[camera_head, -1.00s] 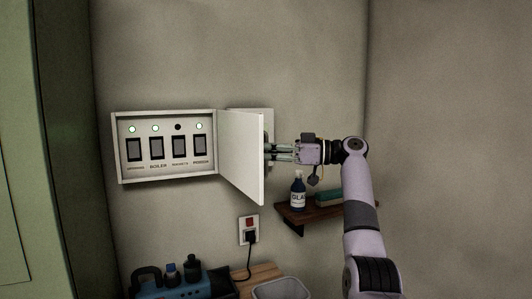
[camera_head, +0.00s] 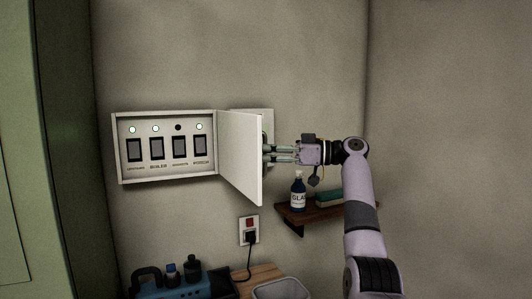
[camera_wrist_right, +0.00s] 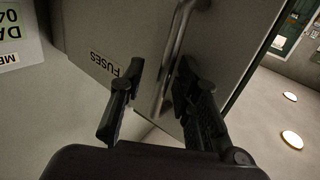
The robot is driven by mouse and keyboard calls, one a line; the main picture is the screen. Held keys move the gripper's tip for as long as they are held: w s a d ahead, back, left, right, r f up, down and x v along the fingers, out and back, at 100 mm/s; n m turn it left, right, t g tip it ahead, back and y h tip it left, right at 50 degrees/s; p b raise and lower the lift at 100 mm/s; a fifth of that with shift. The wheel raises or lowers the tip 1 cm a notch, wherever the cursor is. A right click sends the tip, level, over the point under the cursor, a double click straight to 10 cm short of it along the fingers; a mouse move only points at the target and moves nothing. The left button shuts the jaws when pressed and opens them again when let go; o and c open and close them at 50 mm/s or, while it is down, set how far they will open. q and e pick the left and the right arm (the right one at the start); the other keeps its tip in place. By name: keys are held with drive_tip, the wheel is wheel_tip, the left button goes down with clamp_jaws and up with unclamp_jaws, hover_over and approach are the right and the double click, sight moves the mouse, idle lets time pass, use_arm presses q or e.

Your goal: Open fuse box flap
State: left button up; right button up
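The fuse box (camera_head: 165,177) is on the wall, its white flap (camera_head: 240,155) standing well open, swung out from the box's right edge. Inside are several dark switches with round lights above them. My right gripper (camera_head: 272,153) is at the flap's outer side, its tips partly hidden by the flap's edge. In the right wrist view, the flap's outer face (camera_wrist_right: 115,30) has an upside-down "FUSES" label. Its metal bar handle (camera_wrist_right: 172,55) runs between the fingers of my right gripper (camera_wrist_right: 158,72), which are spread apart, the handle nearer the right finger. My left gripper is out of view.
A wooden shelf (camera_head: 297,216) with a labelled bottle (camera_head: 298,193) is below my right gripper. A socket (camera_head: 249,230) with a plug is under the flap. A green cabinet (camera_head: 40,150) stands at the left.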

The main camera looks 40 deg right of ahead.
drive_tip(key=v, duration=1.2)
